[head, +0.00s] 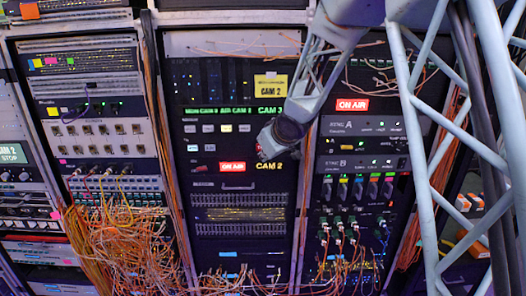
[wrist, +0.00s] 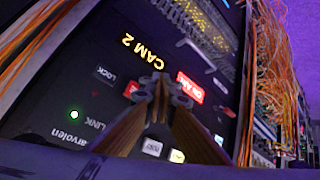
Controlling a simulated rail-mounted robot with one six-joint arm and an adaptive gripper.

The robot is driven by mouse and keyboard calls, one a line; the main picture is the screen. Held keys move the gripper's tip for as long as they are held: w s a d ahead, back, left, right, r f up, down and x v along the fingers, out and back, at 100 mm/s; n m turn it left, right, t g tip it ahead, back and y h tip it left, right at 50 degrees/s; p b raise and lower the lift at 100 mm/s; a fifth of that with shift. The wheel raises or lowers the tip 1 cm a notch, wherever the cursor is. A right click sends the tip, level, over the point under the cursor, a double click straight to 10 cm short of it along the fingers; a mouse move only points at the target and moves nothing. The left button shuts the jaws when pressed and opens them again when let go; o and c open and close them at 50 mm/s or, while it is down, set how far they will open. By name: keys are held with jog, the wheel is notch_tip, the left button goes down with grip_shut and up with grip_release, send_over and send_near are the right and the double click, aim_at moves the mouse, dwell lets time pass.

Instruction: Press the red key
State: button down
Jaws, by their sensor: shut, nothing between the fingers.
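The red key (wrist: 131,89) shows as a small red patch on the dark panel in the wrist view, just left of my fingertips and partly hidden by them. My gripper (wrist: 164,84) is shut and empty, its two fingers together, pointing at the panel. Whether the tips touch the key cannot be told. In the head view my gripper (head: 262,152) is in front of the middle rack, just right of the red ON AIR sign (head: 232,167). A small red spot shows at its tip there. The ON AIR sign is also close to the right fingertip in the wrist view (wrist: 190,87).
A LOCK key (wrist: 105,75) and a lit white key (wrist: 153,147) are near the fingers. The CAM 2 sign (head: 270,168) is just below my gripper. Orange cables (head: 120,240) hang at lower left. A metal truss (head: 430,190) stands at right.

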jog(key=shift+s+b, duration=0.3)
jog(key=shift+s, duration=0.4)
dwell(0.3)
jog(key=s+d+r+m+g+h+b, duration=0.1)
jog(key=s+d+r+m+h+b, duration=0.3)
jog(key=s+d, duration=0.8)
jog(key=s+d+r+m+h+b, duration=0.1)
jog(key=s+d+r, duration=0.5)
jog(key=s+d, duration=0.65)
jog(key=s+f+m+g+b, duration=0.1)
jog(key=s+f+b, duration=0.1)
jog(key=s, duration=1.7)
jog(key=s+d+f+m+g+y+b, duration=0.1)
jog(key=s+f, duration=0.4)
jog(key=s, duration=1.4)
jog(key=shift+s+d+m+g+b, duration=0.15)
jog(key=shift+m+g+b, duration=0.55)
jog(key=shift+g+b, duration=0.15)
jog(key=shift+f, duration=0.1)
